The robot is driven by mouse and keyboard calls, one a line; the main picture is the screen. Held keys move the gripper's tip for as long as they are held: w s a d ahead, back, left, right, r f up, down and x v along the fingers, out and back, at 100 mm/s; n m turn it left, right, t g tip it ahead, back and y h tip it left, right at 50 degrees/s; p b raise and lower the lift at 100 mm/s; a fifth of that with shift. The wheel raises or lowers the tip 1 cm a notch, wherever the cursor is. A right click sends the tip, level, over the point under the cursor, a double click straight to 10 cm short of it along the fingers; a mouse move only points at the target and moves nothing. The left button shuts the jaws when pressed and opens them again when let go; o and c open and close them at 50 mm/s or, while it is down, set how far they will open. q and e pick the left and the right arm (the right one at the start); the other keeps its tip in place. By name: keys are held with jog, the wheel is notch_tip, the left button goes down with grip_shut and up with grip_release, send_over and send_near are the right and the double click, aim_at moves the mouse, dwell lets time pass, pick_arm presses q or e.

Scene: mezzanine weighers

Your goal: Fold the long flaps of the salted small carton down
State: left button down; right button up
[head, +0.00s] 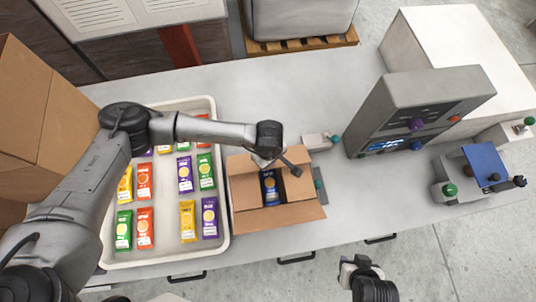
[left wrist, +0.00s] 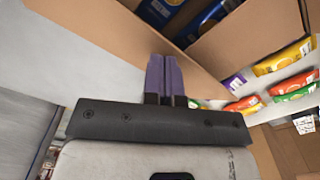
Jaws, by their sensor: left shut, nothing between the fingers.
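The small carton (head: 280,219) stands open on the table, right of the tray. Blue packets (head: 270,188) lie inside; they also show at the top of the left wrist view (left wrist: 205,22). Cardboard at the left and right covers part of the opening. The near long flap spreads outward; the far one is partly hidden by my arm. My left gripper (head: 292,167) is over the carton's far right part. Its purple fingers (left wrist: 163,78) are shut and empty, close against a carton flap; contact is unclear. My right gripper (head: 356,266) is at the bottom edge, away from the carton; its jaw state is unclear.
A white tray (head: 222,220) of colourful packets stands left of the carton. A grey control box (head: 410,110) and a blue-topped device (head: 485,162) stand further right. Large cardboard boxes (head: 50,120) are at left.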

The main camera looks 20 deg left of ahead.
pick_arm(q)
jog(key=shift+s+d+f, duration=0.15)
jog(key=shift+s+f, duration=0.1)
jog(key=shift+s+d+f+b, duration=0.15)
jog(key=shift+s+f+b, duration=0.15)
jog(key=shift+f+b, duration=0.25)
jog(key=shift+s+d+f+b, duration=0.1)
jog(key=shift+s+f+b, duration=0.2)
jog(key=shift+f, duration=0.3)
jog(key=shift+w+f, duration=0.1)
jog(key=shift+f, duration=0.05)
